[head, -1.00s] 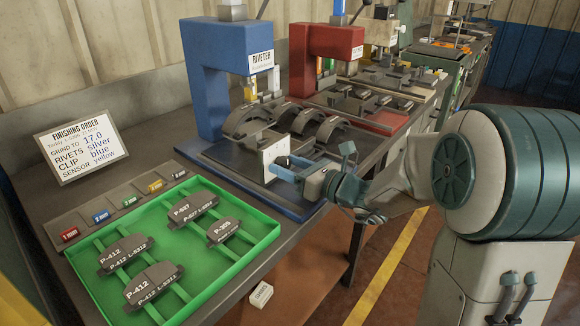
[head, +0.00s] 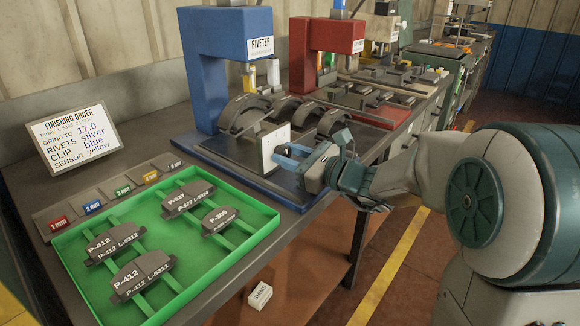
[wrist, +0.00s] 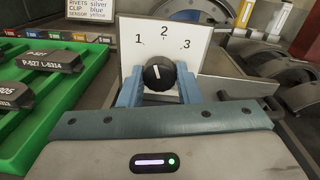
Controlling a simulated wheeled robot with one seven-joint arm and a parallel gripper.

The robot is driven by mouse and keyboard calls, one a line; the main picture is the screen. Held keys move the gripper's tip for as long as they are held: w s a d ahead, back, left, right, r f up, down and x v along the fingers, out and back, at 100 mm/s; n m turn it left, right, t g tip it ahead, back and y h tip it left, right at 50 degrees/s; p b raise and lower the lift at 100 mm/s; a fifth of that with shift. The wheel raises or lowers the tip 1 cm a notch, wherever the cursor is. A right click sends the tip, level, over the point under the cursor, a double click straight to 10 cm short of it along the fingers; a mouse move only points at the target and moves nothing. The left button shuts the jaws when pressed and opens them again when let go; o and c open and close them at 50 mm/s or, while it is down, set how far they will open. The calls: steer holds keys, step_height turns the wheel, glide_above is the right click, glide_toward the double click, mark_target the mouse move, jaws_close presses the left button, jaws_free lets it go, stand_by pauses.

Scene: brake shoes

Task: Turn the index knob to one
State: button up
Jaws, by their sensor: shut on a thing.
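The index knob (wrist: 159,73) is a round black knob on an upright white plate marked 1, 2 and 3 (wrist: 164,48). Its white pointer mark leans slightly left of straight up, between 1 and 2. My gripper (wrist: 159,80) is shut on the knob, with one blue finger on each side of it. In the head view, my gripper (head: 287,156) is at the face of the white plate (head: 275,143), at the front of the blue riveter (head: 212,70). There the fingers and the viewing angle hide the knob.
A green tray (head: 262,232) with several labelled brake pads lies at the left front. A finishing order sign (head: 80,138) stands behind it, near a row of coloured size tags. Curved brake shoes (head: 245,114) sit behind the plate. A red press (head: 330,38) stands further back.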

steer(key=n+b, duration=0.1)
steer(key=b, duration=0.1)
steer(key=n+b, duration=0.2)
steer(key=shift+f+n+b, duration=0.2)
steer(key=shift+n+b, duration=0.1)
steer(key=shift+r+n+b, duration=0.1)
steer(key=shift+n+b, duration=0.5)
steer(key=shift+b, duration=0.05)
steer(key=shift+r, duration=0.1)
steer(key=o, duration=1)
steer(key=shift+c, duration=0.2)
steer(key=p+v, duration=0.2)
steer(key=v, duration=1.2)
steer(key=shift+s+a, duration=0.1)
steer(key=shift+a, duration=0.05)
